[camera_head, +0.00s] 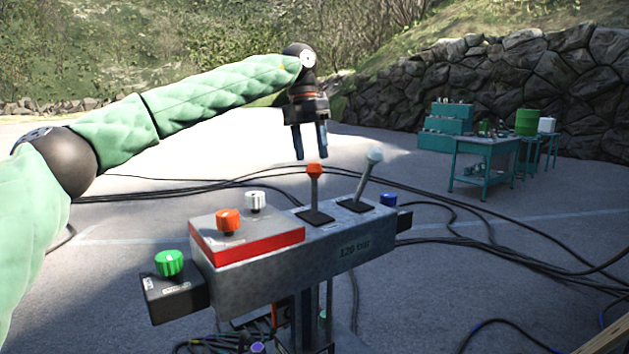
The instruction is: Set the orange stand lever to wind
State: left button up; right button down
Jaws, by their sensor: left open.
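A grey control stand (345,245) stands in front of me. The orange-knobbed lever (314,187) rises from a dark plate on its top and looks about upright. A white-knobbed lever (367,180) stands to its right and tilts right. My left gripper (311,157) hangs above the orange lever, fingers pointing down, open and empty. Its tips look just above the orange knob in the picture; I cannot tell how far apart they are in depth. No wind marking is readable. My right gripper is not in view.
The stand also carries an orange knob (228,220), a white knob (255,201), a green knob (169,263) and a blue knob (388,200). Black cables (470,212) lie on the ground. A teal workbench (486,146) stands far right before a stone wall (540,85).

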aim_at(314, 179)
pick_arm(q)
jog(key=f, duration=0.2)
jog(key=f+p, duration=0.1)
jog(key=f, duration=0.2)
jog(key=shift+s+d+f, duration=0.3)
jog(key=shift+s+d, duration=0.05)
jog(key=shift+d, duration=0.05)
jog(key=shift+d+f, duration=0.1)
jog(key=shift+f, duration=0.55)
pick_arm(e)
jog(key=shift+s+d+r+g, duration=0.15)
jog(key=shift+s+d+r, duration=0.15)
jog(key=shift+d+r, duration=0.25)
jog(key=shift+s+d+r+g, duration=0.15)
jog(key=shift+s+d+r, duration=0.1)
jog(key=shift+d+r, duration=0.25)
pick_arm(q)
jog(key=shift+s, duration=0.1)
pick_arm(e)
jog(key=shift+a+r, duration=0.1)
